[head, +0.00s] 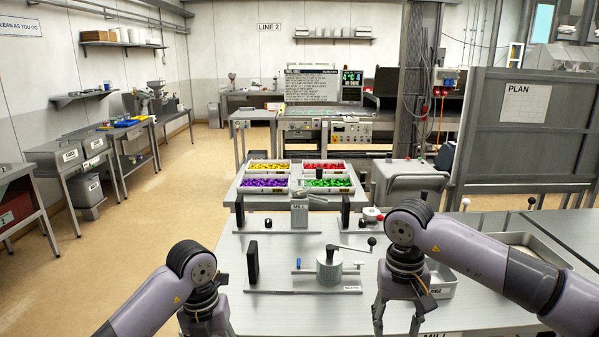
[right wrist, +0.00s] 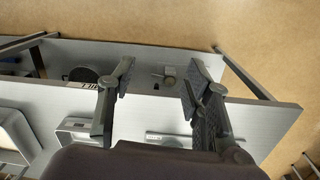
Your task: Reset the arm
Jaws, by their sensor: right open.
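My right arm reaches in from the right in the head view. Its gripper (head: 397,326) points down over the right part of the metal table (head: 290,317), with its fingers apart and nothing between them. The right wrist view also shows the two spread fingers of this gripper (right wrist: 160,80), with the table beyond them. My left arm comes in from the lower left. The left gripper (head: 206,322) hangs at the table's front left edge, and its fingertips are cut off by the bottom of the picture.
A round metal device with a crank (head: 329,268) stands on a plate between the arms. Several bins of coloured pieces, including a yellow one (head: 269,168), lie farther back.

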